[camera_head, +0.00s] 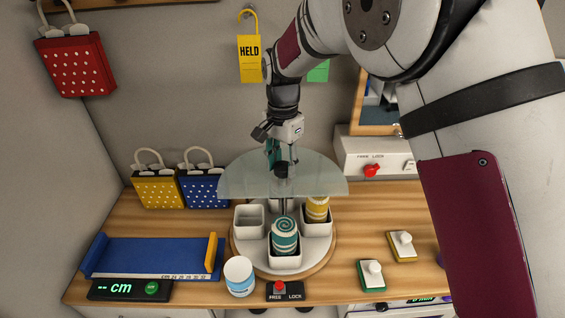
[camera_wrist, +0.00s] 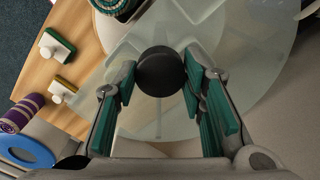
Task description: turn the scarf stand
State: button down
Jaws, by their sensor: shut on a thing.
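The scarf stand's round white turntable (camera_head: 258,259) sits on the wooden counter with several square white cups. One front cup holds a teal and white rolled scarf (camera_head: 285,237), a right one a yellow rolled scarf (camera_head: 317,209), and the left cup (camera_head: 249,221) looks empty. My gripper (camera_head: 281,164) reaches down from above and is shut on the knob, with a teal-padded finger on each side in the wrist view. The rear cups are partly hidden.
A red FREE/LOCK knob (camera_head: 279,287) is at the counter's front edge, with a white-lidded jar (camera_head: 240,275) beside it. A blue measuring tray (camera_head: 150,256) lies left. Yellow (camera_head: 158,190) and blue (camera_head: 204,189) bags stand behind. Green-based (camera_head: 372,275) and yellow-based (camera_head: 402,246) stamp-like blocks lie right.

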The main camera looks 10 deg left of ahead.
dwell(0.5)
jog(key=c, duration=1)
grip_release()
jog(key=shift+r, duration=0.1)
notch_tip(320, 180, up, 12)
